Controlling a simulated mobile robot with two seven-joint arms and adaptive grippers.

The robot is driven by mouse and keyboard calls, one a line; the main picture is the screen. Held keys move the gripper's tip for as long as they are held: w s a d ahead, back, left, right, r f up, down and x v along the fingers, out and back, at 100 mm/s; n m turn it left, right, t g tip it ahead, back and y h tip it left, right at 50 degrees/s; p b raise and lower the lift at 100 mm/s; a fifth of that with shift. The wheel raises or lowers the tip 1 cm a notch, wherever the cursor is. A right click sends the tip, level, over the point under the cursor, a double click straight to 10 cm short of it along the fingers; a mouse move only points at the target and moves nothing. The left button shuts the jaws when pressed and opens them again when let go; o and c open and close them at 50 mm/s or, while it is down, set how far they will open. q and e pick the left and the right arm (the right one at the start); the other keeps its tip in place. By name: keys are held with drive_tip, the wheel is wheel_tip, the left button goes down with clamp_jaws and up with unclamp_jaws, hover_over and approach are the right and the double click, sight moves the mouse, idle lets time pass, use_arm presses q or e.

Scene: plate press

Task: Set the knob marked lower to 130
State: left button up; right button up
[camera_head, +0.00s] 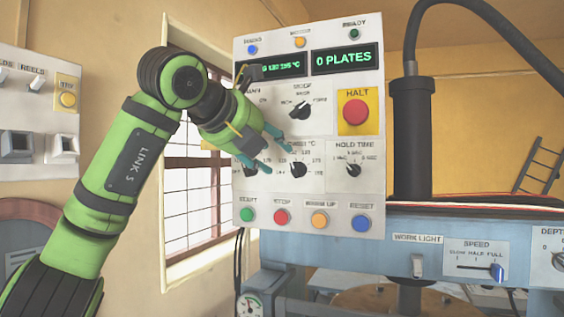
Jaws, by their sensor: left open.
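A white control panel (325,200) faces me. In its lower knob row, a black knob (297,170) sits under a label whose end shows "°C"; my gripper hides the rest, so I cannot read the word "lower". Small numbers ring this knob, and its pointer setting is too small to tell. Another black knob (250,168) to its left is partly covered by my fingers. My left gripper (271,158) is open, its two teal fingers apart in front of the panel, between these two knobs in the picture. Whether it touches anything is unclear. My right gripper is not in view.
A hold time knob (353,170) is to the right. Above are a mode knob (302,110) and a red halt button (355,112). Several coloured buttons, including a red one (281,217), line the bottom. A blue press frame (380,251) with a speed slider (480,267) is lower right.

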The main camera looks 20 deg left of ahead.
use_arm(q)
drive_tip(key=v, duration=0.4)
idle(1.5)
